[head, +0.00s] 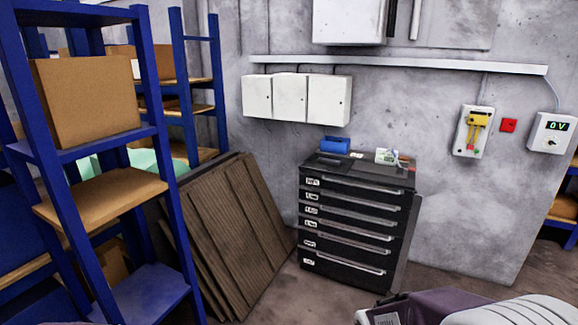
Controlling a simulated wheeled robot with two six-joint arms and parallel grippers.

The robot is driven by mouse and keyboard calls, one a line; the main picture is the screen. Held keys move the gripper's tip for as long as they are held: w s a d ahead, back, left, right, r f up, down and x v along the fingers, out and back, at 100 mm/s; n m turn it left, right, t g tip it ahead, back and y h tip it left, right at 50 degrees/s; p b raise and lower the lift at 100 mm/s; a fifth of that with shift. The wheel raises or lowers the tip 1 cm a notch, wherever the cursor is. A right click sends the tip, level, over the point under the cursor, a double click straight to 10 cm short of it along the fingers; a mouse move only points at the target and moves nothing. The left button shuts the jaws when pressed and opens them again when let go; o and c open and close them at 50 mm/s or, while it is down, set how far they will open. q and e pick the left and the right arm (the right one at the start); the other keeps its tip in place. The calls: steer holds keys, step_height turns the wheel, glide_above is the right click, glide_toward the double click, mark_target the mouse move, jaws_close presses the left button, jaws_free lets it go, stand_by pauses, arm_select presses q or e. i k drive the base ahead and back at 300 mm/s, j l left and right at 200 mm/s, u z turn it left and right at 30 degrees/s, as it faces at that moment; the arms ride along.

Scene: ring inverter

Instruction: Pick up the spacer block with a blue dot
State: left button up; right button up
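I cannot make out a spacer block with a blue dot anywhere in the head view. Neither of my grippers shows in this view. A black drawer cabinet (352,225) with several labelled drawers stands against the grey wall, and its drawers look shut. On its top sit a blue object (335,146), a dark flat tray-like thing (330,161) and a small white item (386,156) with something red beside it. These are too small to identify surely.
Blue shelving (165,225) with a cardboard box (85,100) fills the left. Brown panels (225,225) lean beside the cabinet.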

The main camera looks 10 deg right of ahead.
mark_target(335, 163)
steer(key=i+z, duration=0.3)
steer(key=i, duration=0.2)
steer(key=i+z, duration=0.3)
steer(key=i, duration=0.25)
